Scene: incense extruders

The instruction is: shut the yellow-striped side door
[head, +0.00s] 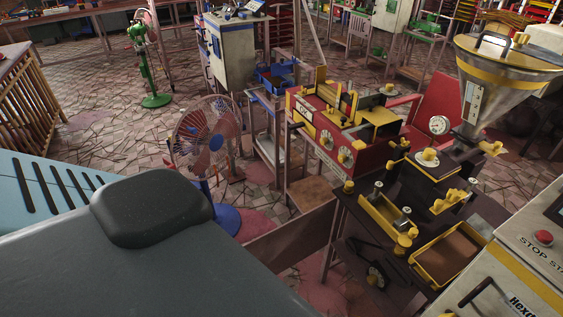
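At the lower right edge of the head view stands a cream machine cabinet with a slanted yellow stripe (527,284). A cream panel with a black bar handle (476,292) shows beside the stripe; this looks like the yellow-striped side door. The picture edge cuts it off, so I cannot tell whether it stands open or shut. Neither of my grippers is in view.
A red stop button (543,237) sits on the cabinet's top panel. Left of it is a dark bench with yellow trays (415,262) and a steel hopper (505,75). A fan (205,140) stands mid-left. Tiled floor (105,135) is open behind it.

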